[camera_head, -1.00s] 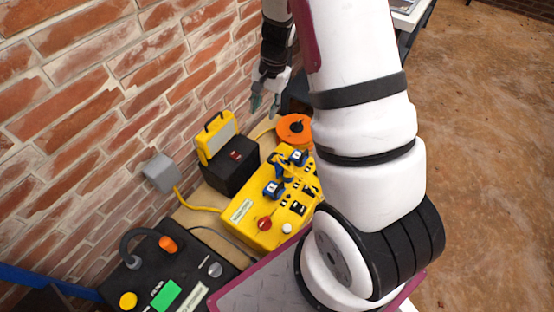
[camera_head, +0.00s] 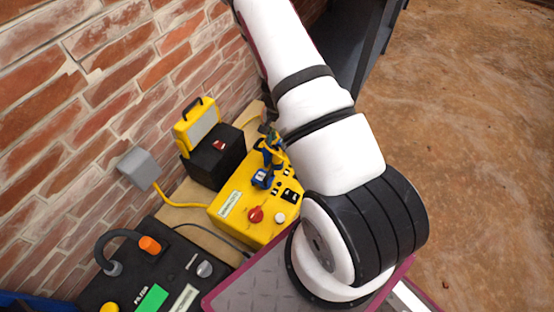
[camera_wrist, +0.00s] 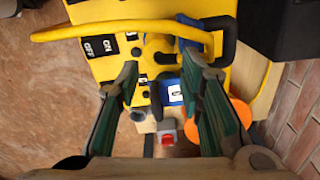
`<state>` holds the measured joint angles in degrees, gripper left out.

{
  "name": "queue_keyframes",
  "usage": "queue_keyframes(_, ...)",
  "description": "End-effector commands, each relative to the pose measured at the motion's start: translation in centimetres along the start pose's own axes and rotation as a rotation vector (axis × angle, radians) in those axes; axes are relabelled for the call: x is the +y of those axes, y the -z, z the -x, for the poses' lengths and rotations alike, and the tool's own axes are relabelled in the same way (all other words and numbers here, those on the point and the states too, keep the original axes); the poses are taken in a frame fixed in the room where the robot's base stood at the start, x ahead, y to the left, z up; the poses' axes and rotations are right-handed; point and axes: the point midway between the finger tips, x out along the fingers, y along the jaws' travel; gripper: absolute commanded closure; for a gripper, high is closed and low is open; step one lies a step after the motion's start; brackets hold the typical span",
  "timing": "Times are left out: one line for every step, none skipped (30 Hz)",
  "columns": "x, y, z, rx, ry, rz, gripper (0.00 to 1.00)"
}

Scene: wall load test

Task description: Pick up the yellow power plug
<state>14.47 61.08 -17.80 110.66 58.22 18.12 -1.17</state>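A yellow plug-like piece (camera_wrist: 158,46) shows beyond my fingertips in the wrist view, partly under a curved yellow cable (camera_wrist: 110,28); I take it to be the power plug. It sits at the yellow power box (camera_wrist: 100,12), which also shows in the head view (camera_head: 238,207). Blue socket parts (camera_wrist: 174,91) are close by, and one shows in the head view (camera_head: 262,179). My gripper (camera_wrist: 160,64) is open, with its fingers apart on either side of the plug area and nothing seen held. In the head view, my arm hides most of the gripper.
A black case (camera_head: 212,160) with a yellow lid (camera_head: 197,128) stands behind the box against the brick wall (camera_head: 70,130). A grey wall box (camera_head: 139,166) feeds a yellow cable. A dark panel (camera_head: 125,285) is at front left. An orange disc (camera_wrist: 232,122) lies beside the box.

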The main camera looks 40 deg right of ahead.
Motion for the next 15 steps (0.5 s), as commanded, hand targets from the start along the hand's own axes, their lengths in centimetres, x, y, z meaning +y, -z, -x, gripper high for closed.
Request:
queue_keyframes(0.0,0.0,-0.6,0.000,0.000,-0.002,0.66)
queue_keyframes(0.0,0.1,-0.7,0.001,0.000,-0.001,0.66)
queue_keyframes(0.0,0.1,-0.8,0.001,0.001,-0.001,0.66)
queue_keyframes(0.0,0.0,-0.9,0.001,0.001,0.000,0.66)
queue_keyframes(0.0,0.0,-1.0,0.001,0.001,0.000,0.66)
queue_keyframes(0.0,0.0,-1.2,0.001,0.001,0.001,0.66)
queue_keyframes(0.0,-0.1,-1.3,0.000,0.001,0.001,0.66)
queue_keyframes(0.0,-0.1,-1.6,0.000,0.000,0.001,0.66)
queue_keyframes(0.0,-0.2,-2.0,-0.001,0.000,0.000,0.66)
queue_keyframes(0.1,-0.3,-2.4,-0.001,0.000,-0.001,0.66)
queue_keyframes(0.1,-0.4,-2.8,-0.002,0.000,0.000,0.66)
queue_keyframes(0.1,-0.5,-3.4,-0.002,-0.001,0.001,0.66)
queue_keyframes(0.1,-0.6,-3.8,-0.001,-0.001,0.000,0.66)
queue_keyframes(0.2,-0.7,-4.3,-0.001,-0.001,-0.001,0.66)
queue_keyframes(0.2,-0.7,-4.8,0.000,-0.001,0.001,0.66)
